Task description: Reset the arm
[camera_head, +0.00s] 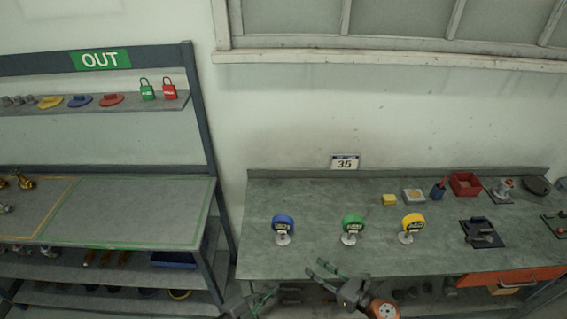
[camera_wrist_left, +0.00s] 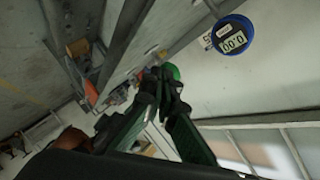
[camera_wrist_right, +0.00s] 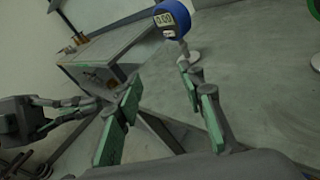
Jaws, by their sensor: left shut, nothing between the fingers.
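My left gripper (camera_head: 270,293) is low at the table's front edge in the head view. In the left wrist view its fingers (camera_wrist_left: 166,76) are closed together with nothing between them. My right gripper (camera_head: 317,267) is just right of it, at the front edge of the table. In the right wrist view its green-padded fingers (camera_wrist_right: 160,90) are spread and empty. The left gripper also shows at the left of that view (camera_wrist_right: 40,115).
A blue gauge (camera_head: 283,223), a green gauge (camera_head: 352,224) and a yellow gauge (camera_head: 412,223) stand on the grey-green table (camera_head: 300,257), behind my grippers. A red bin (camera_head: 466,183) is at the back right. An OUT rack (camera_head: 213,150) stands left.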

